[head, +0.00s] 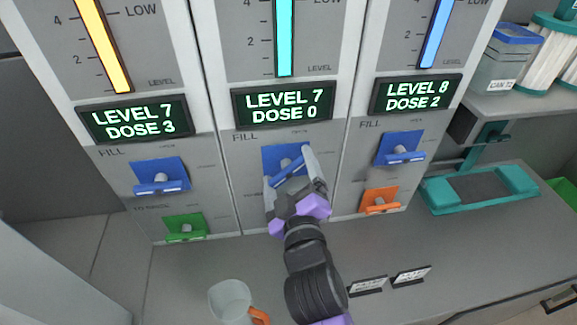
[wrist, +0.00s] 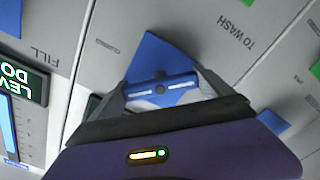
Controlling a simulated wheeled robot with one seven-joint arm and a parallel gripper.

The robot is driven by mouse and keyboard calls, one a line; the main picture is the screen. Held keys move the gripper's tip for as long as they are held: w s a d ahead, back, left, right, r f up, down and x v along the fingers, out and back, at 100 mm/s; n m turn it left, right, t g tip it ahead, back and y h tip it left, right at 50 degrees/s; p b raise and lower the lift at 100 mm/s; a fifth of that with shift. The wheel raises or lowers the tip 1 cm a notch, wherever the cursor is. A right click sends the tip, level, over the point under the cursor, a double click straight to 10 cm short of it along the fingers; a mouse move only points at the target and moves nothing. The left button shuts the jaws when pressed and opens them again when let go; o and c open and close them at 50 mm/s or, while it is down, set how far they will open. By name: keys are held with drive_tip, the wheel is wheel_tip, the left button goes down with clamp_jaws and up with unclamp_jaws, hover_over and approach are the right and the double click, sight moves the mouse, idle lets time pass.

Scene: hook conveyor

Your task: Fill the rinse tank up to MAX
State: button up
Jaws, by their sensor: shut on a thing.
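Three tank columns stand side by side, and I cannot read which is the rinse tank. The middle screen (head: 284,104) reads LEVEL 7, DOSE 0, below a cyan gauge (head: 284,38). Under it is a blue FILL valve (head: 275,154) with a bar handle. My gripper (head: 290,178) is at this valve, partly covering it. In the wrist view the fingers (wrist: 160,92) close on the two ends of the handle (wrist: 162,88), over the blue plate (wrist: 152,58). The handle looks tilted in the head view. The MAX mark is out of view.
The left screen (head: 134,119) reads LEVEL 7, DOSE 3; the right screen (head: 416,94) reads LEVEL 8, DOSE 2. Each has a blue FILL valve below. A green valve (head: 186,227) and an orange valve (head: 380,200) sit lower. A jug (head: 229,298) stands on the counter.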

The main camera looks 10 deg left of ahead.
drive_tip(key=shift+n+p, duration=0.4)
drive_tip(key=shift+n, duration=0.5)
drive_tip(key=o, duration=1.1)
drive_tip(key=shift+s, duration=0.1)
drive_tip(key=b+v, duration=0.1)
drive_tip(key=v, duration=0.6)
drive_tip(key=shift+s+b, duration=0.35)
drive_tip(key=shift+d, duration=0.1)
